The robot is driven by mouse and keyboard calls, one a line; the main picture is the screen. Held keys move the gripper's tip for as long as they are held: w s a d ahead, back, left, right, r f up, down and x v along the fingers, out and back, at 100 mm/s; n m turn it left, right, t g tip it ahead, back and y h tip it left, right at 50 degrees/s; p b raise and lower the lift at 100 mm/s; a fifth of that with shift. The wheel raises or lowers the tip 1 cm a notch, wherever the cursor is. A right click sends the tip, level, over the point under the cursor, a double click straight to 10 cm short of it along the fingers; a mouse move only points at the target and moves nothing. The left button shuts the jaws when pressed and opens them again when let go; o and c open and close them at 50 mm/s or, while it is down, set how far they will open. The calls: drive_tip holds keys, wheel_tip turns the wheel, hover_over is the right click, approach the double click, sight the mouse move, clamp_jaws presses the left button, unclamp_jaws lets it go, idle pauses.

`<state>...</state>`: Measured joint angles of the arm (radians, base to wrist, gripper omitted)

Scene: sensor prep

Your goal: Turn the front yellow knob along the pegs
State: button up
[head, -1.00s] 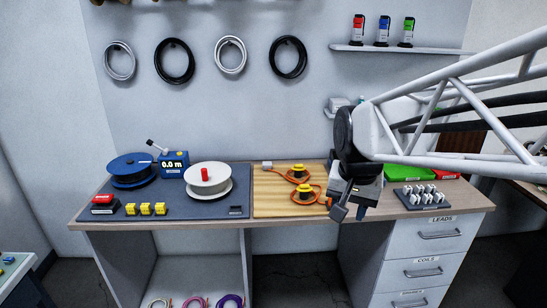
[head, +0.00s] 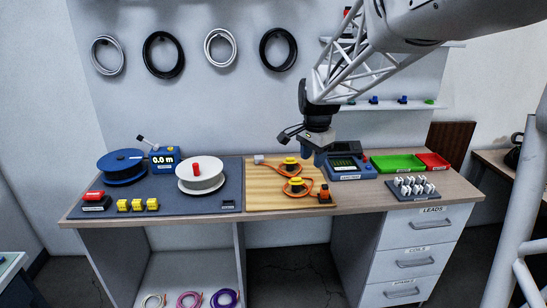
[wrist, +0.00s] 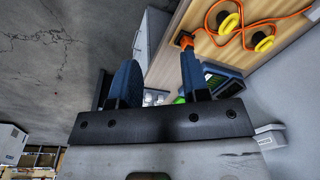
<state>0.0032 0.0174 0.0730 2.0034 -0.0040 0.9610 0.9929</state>
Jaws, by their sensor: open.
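The front yellow knob (head: 296,184) stands on a light wooden board (head: 258,204). The back yellow knob (head: 290,162) stands behind it. An orange cable (head: 309,188) loops around both knob bases. The wrist view shows the front knob (wrist: 229,22) and the back knob (wrist: 264,42) at upper right. My gripper (head: 313,160) is open and empty, above and to the right of the knobs. Its blue fingers (wrist: 158,72) are apart and touch neither knob. The pegs cannot be made out clearly.
A blue-grey device (head: 348,167) stands right of the board, close to my gripper. Green (head: 399,163) and red (head: 433,161) trays and a rack of white pieces (head: 414,187) are farther right. A white spool (head: 201,176) stands left of the board.

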drive_tip(key=w+f+m, duration=0.3)
drive_tip(key=w+f, duration=0.2)
drive_tip(key=w, duration=0.5)
drive_tip(key=m+g, duration=0.1)
drive_tip(key=m, duration=0.3)
hover_over(297, 178)
wheel_tip(297, 178, down, 8)
drive_tip(key=shift+w+r, duration=0.15)
drive_tip(key=shift+r, duration=0.1)
drive_tip(key=shift+f, duration=3.9)
drive_tip(key=shift+c, duration=0.4)
clamp_jaws()
